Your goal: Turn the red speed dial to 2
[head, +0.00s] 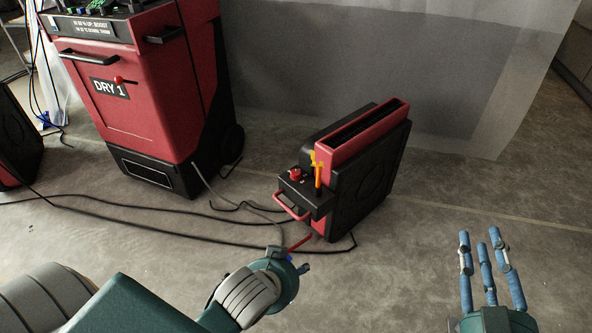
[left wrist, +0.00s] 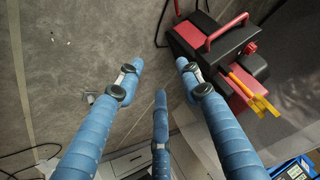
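The red speed dial (head: 296,172) sits on top of the black control box (head: 306,193) of a red and black blower unit (head: 362,160). A small red knob on the box in the left wrist view (left wrist: 250,47) looks like the same dial. Its number marks are too small to read. My left gripper (head: 298,264) is below and in front of the box, apart from the dial and mostly hidden by its own wrist. In the left wrist view its blue fingers (left wrist: 158,80) are spread and empty. My right gripper (head: 489,248) is open and empty over the floor at right.
An orange-yellow lever (head: 317,172) stands close beside the dial. A red handle (head: 291,206) juts from the box's front. A large red machine labelled DRY 1 (head: 145,90) stands at left. Black cables (head: 150,222) cross the floor. The floor at right is clear.

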